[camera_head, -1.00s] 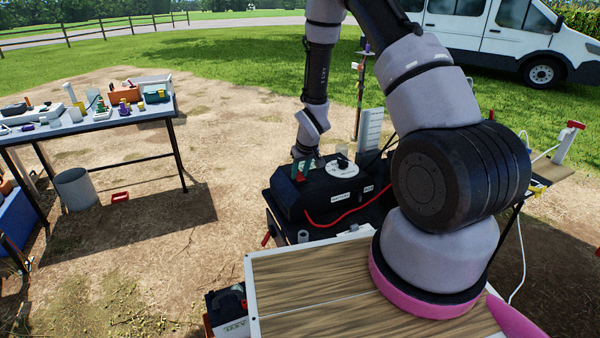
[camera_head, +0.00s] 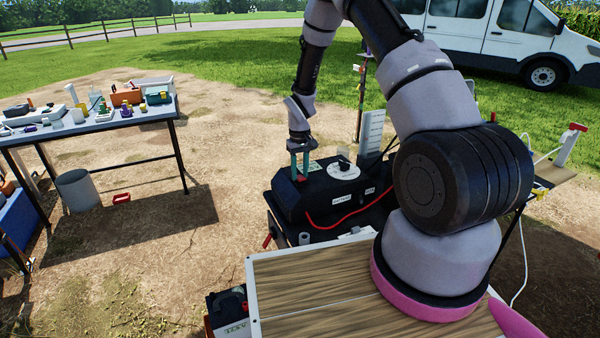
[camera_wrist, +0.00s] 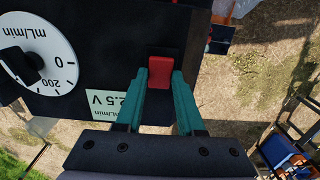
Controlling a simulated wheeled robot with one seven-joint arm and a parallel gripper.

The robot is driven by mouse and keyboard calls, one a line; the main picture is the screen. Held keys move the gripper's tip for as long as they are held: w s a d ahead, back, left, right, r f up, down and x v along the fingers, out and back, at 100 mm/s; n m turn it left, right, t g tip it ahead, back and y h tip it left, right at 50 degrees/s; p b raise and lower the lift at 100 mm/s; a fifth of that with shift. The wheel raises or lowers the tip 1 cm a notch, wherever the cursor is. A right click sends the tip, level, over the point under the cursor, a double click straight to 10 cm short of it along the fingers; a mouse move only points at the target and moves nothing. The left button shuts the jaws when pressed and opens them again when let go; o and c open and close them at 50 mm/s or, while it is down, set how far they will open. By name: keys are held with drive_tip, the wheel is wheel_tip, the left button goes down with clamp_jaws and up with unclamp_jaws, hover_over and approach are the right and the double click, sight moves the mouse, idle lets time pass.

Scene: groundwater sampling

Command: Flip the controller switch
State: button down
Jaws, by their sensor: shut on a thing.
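The controller (camera_head: 325,195) is a black box with a white dial, small labels and a red line along its front, in the middle of the head view. Its dial (camera_wrist: 38,62), marked mL/min, shows at left in the wrist view, with a pale display (camera_wrist: 106,103) reading 2.5 V. The red switch (camera_wrist: 160,70) sits on the top panel near its edge. My gripper (camera_wrist: 163,84) has its green fingers shut on the switch, one on each side.
A wooden-topped surface (camera_head: 310,290) lies in front. A table (camera_head: 90,122) with several small items stands at left, a grey bucket (camera_head: 77,189) beneath it. A tall white scale (camera_head: 372,132) stands behind the controller. A white van (camera_head: 490,35) is at the back right.

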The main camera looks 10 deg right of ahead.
sight(300, 177)
drive_tip(key=c, duration=0.5)
unclamp_jaws()
wheel_tip(300, 177, up, 11)
drive_tip(key=shift+f, duration=0.1)
